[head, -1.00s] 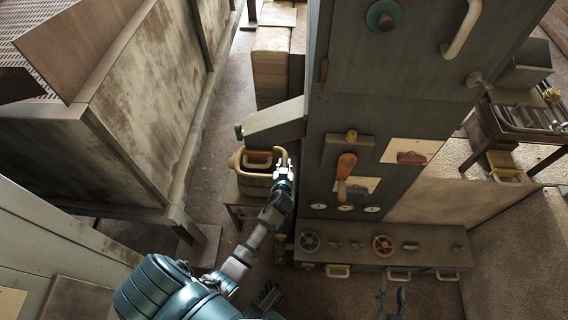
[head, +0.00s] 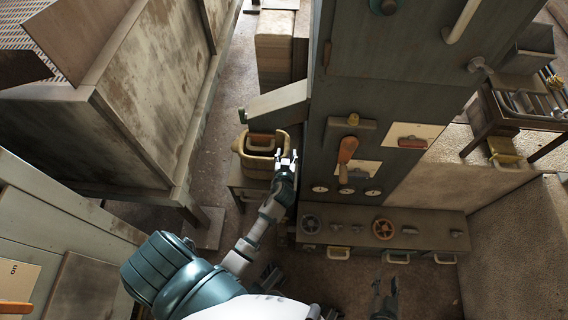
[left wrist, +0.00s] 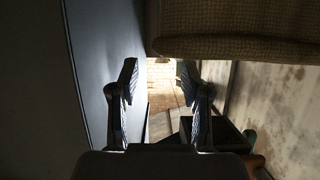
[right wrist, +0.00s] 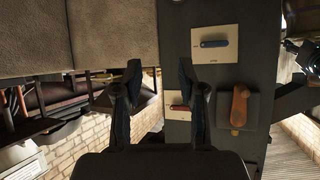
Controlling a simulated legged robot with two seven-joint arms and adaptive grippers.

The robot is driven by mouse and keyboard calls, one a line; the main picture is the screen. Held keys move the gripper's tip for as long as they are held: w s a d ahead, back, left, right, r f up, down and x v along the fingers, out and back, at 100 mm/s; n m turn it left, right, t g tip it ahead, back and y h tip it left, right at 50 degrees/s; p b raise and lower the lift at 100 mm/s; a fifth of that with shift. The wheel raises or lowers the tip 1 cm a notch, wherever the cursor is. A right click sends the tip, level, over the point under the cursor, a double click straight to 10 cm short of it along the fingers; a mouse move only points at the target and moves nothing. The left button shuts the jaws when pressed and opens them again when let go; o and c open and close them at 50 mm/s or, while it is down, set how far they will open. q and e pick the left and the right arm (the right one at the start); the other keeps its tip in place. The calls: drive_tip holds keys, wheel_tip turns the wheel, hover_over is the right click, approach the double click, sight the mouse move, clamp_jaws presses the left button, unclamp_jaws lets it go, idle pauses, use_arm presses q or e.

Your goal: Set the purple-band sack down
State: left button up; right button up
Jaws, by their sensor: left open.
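I cannot make out a sack with a purple band in any view. My left gripper (head: 286,157) is open at the right rim of a pale tub-like basket (head: 246,158), beside the tall dark cabinet. In the left wrist view its fingers (left wrist: 158,85) are apart with nothing between them. A brown woven surface (left wrist: 240,30) fills the upper right there, close beyond the fingertips; I cannot tell whether it is basket or sack. My right gripper (head: 386,293) hangs low in front of the cabinet; its fingers (right wrist: 160,80) are apart and empty.
The dark cabinet (head: 385,100) with an orange handle (head: 347,150) stands right of my left gripper. A low ledge with handwheels (head: 383,229) runs along its base. A large stained bin (head: 140,110) stands at left. A floor strip lies between bin and basket.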

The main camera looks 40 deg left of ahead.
use_arm(q)
drive_tip(key=s+d+r+m+g+h, duration=0.1)
drive_tip(key=s+d+m+h, duration=0.3)
drive_tip(key=s+d, duration=0.3)
drive_tip(key=s+d+r+m+g+h+p, duration=0.1)
drive_tip(key=s+d+m+h, duration=0.3)
drive_tip(key=s, duration=1.2)
drive_tip(key=d+r+g+h, duration=0.1)
drive_tip(key=d, duration=0.3)
drive_tip(key=shift+s+d, duration=0.15)
drive_tip(key=shift+d, duration=0.05)
use_arm(e)
drive_tip(key=s+f+g, duration=0.1)
drive_tip(key=s+d+f+g, duration=0.1)
drive_tip(key=s, duration=0.1)
drive_tip(key=shift+s+f+g+h, duration=0.2)
drive_tip(key=shift+s+g+h, duration=0.05)
drive_tip(key=shift+g+h, duration=0.15)
use_arm(q)
drive_tip(key=shift+f, duration=0.1)
